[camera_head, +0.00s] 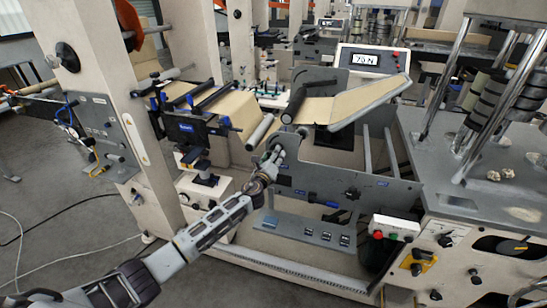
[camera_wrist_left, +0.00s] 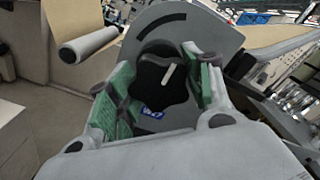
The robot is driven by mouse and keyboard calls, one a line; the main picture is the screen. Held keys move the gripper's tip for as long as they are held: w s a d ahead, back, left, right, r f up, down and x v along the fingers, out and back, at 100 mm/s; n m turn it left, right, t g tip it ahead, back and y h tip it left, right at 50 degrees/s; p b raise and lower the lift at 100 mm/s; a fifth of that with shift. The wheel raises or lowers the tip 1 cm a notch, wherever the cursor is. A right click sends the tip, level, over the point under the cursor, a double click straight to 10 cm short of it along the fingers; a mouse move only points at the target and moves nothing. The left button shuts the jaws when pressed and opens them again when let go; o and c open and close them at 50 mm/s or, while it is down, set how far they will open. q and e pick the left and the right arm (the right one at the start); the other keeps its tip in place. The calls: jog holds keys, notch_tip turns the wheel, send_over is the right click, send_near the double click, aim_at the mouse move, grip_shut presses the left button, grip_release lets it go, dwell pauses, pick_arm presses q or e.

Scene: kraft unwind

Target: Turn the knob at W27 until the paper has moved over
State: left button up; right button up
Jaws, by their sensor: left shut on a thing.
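A black lobed knob (camera_wrist_left: 162,78) with a white pointer line is on a grey plate (camera_wrist_left: 190,28) in the left wrist view. A blue label (camera_wrist_left: 151,112) sits just below it and seems to read W27. My left gripper (camera_wrist_left: 160,88) has its green-padded fingers on both sides of the knob, shut on it. In the head view my left gripper (camera_head: 273,158) reaches the grey side plate of the machine and hides the knob. Brown paper (camera_head: 318,110) runs over the rollers above. My right gripper is not in view.
A display (camera_head: 369,60) reading about 70 N stands behind the paper. A control box (camera_head: 394,228) with red and green buttons is at the right. A grey roller (camera_head: 260,132) lies close beside my left gripper. Another paper web (camera_head: 228,108) is at the left.

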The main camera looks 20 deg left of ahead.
pick_arm(q)
jog(key=shift+m+p, duration=1.1)
jog(key=shift+m, duration=0.7)
jog(key=shift+m+p, duration=0.55)
jog(key=shift+m, duration=0.35)
jog(key=shift+m, duration=0.3)
jog(key=shift+m+p, duration=1.9)
jog(key=shift+m, duration=0.9)
